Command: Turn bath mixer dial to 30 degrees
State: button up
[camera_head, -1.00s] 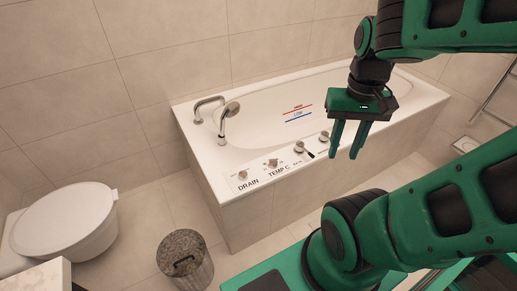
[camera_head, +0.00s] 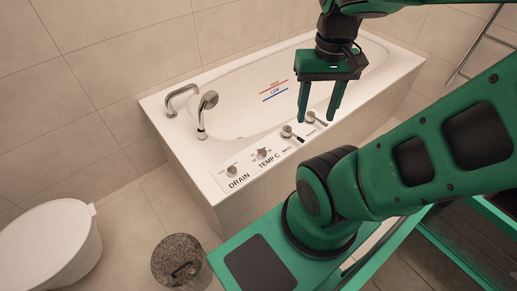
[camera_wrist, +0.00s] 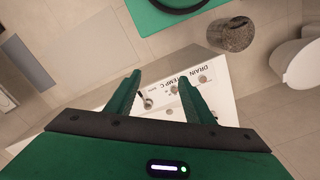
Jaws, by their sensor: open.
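The bath mixer dial, a small round knob marked TEMP C (camera_head: 263,153), sits on the white control panel at the tub's near left corner. I cannot read its setting. The DRAIN knob (camera_head: 232,171) is left of it. My gripper (camera_head: 318,119) is open and empty, pointing down, to the right of the dial and above the lever end of the panel. In the wrist view my gripper (camera_wrist: 160,75) shows two spread green fingers. The TEMP C dial (camera_wrist: 173,89) appears between them, beyond the fingers and not touched.
Two small metal levers (camera_head: 288,132) stand on the panel right of the dial. A hand shower (camera_head: 206,110) and a curved spout (camera_head: 181,97) rise from the tub rim (camera_head: 190,160). A speckled bin (camera_head: 180,260) and a toilet (camera_head: 50,240) stand at left.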

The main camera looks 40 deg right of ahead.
jog(key=w+f+n, duration=0.3)
jog(key=w+n, duration=0.1)
jog(key=w, duration=0.3)
jog(key=n+g+h, duration=0.3)
jog(key=n+h, duration=0.1)
jog(key=n, duration=0.9)
send_over(262, 152)
jog(key=w+a, duration=0.3)
jog(key=a, duration=0.1)
notch_tip(262, 152, down, 24)
jog(key=shift+t, duration=0.3)
jog(key=x, duration=1)
jog(key=shift+s+d+f, duration=0.1)
jog(key=shift+d+f, duration=0.1)
jog(key=shift+f, duration=0.1)
jog(key=c, duration=1)
jog(key=shift+a, duration=0.15)
